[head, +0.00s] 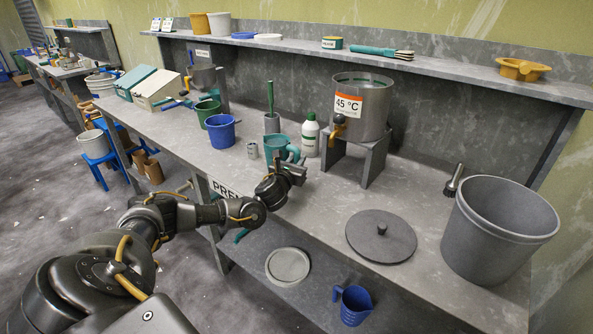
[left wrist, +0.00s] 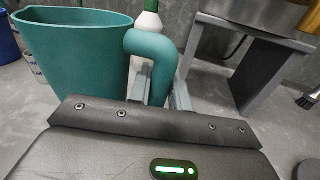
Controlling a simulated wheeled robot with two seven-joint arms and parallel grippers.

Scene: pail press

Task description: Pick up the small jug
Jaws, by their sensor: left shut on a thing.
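A small teal jug (head: 275,146) with a curved handle stands upright on the grey bench, left of the metal tank. In the left wrist view the jug (left wrist: 72,65) fills the upper left, its handle (left wrist: 152,50) curving down to the right. My left gripper (head: 296,168) is at the handle side of the jug. Its fingers (left wrist: 160,92) are shut on the handle, one on each side of it. I cannot tell whether the jug's base touches the bench. My right gripper is not in view.
A tank (head: 362,105) marked 45 °C stands on a raised stand, right of a white bottle (head: 310,137). A blue bucket (head: 221,132) and a can (head: 252,150) are left of the jug. A round lid (head: 380,250) and large grey pail (head: 497,230) are at right. A blue measuring jug (head: 353,306) is below.

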